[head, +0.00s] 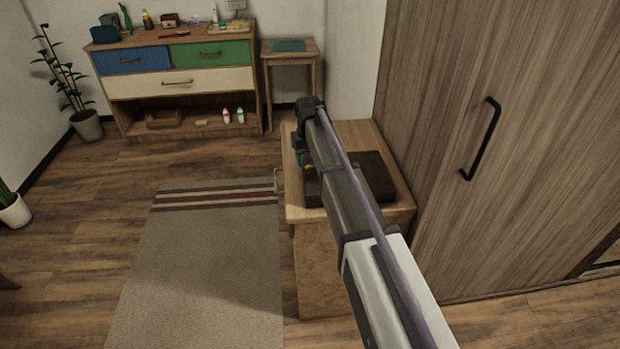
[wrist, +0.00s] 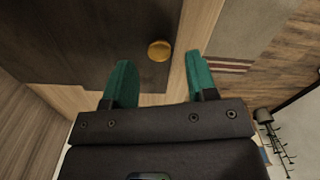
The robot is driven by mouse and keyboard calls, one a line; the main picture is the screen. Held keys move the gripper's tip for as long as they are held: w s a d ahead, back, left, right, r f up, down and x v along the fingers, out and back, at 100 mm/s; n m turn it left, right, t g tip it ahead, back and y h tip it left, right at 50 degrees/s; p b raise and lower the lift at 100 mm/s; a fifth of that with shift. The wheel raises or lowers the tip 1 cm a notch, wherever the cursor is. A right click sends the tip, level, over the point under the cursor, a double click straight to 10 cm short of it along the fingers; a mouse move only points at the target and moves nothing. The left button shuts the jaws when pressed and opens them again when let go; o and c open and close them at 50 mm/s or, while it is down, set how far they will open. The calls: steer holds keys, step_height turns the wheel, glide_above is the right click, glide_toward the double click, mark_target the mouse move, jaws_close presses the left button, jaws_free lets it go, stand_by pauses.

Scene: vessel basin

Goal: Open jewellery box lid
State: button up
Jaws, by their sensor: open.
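The jewellery box (head: 374,172) is a dark, low box on a small wooden cabinet (head: 315,250), partly hidden behind my arm in the head view. Its lid looks down. In the wrist view a dark surface of the box (wrist: 70,45) fills the upper left, with a round gold knob (wrist: 159,50) near its edge. My gripper (wrist: 158,61) is open, its two green fingers apart, with the knob showing between and just beyond the tips. Contact cannot be told. In the head view only a bit of teal from my gripper (head: 301,158) shows beside the arm.
A tall wooden wardrobe (head: 440,130) with a black handle stands close on the right of the cabinet. A striped rug (head: 205,260) lies on the open floor to the left. A dresser (head: 180,90) with coloured drawers and a small side table (head: 290,60) stand at the back.

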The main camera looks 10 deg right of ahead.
mark_target(309, 167)
step_height(309, 167, down, 3)
steer(key=shift+f+b, duration=0.2)
steer(key=shift+b, duration=0.65)
steer(key=shift+r, duration=0.1)
jaws_close()
